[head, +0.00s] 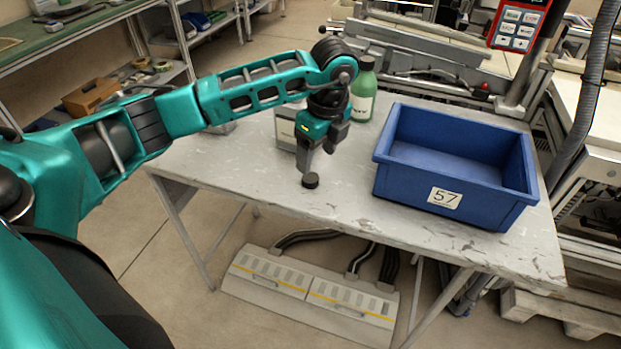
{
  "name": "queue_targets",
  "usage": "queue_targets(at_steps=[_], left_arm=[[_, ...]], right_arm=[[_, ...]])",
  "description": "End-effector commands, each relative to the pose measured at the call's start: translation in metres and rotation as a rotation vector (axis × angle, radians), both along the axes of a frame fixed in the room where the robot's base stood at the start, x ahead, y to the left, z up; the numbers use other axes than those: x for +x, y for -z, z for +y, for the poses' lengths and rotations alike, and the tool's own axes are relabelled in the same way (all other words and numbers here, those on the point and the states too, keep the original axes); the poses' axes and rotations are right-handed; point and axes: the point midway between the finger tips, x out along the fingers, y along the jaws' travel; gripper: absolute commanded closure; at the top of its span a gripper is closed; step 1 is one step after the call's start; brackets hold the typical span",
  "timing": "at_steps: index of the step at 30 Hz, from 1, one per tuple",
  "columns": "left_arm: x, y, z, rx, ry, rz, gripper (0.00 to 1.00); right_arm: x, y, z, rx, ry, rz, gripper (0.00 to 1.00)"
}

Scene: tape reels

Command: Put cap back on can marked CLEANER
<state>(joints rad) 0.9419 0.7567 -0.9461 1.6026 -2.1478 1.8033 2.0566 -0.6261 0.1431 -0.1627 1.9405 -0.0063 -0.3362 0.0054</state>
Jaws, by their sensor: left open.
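A small black round cap (310,181) lies on the worn grey table (235,168), near its front edge. My left gripper (317,162) points down just above and behind the cap, with its jaws open and nothing seen between them. A grey-white can (284,131) stands behind my left gripper, which hides much of it; its marking cannot be read and its top is hidden. A green bottle (363,92) with a dark cap and a white label stands upright behind the gripper to the right. My right gripper is not in view.
A large blue crate (405,176) labelled 57 takes up the right part of the table, and its visible inside looks empty. The table's left part is clear. A red-framed control panel (517,22) and a grey hose (590,95) are at the upper right.

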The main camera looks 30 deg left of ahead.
Motion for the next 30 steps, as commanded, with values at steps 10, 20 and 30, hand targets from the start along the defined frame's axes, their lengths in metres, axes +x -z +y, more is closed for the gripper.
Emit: queue_targets(at_steps=[10,20,30], left_arm=[[0.001,0.020,0.003,0.000,0.001,-0.001,0.30],[0.001,0.038,0.010,0.001,-0.002,0.004,0.30],[0.003,0.071,0.016,-0.001,0.002,0.000,0.30]], right_arm=[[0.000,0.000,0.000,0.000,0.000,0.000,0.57],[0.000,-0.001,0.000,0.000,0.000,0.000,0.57],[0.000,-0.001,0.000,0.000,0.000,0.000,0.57]])
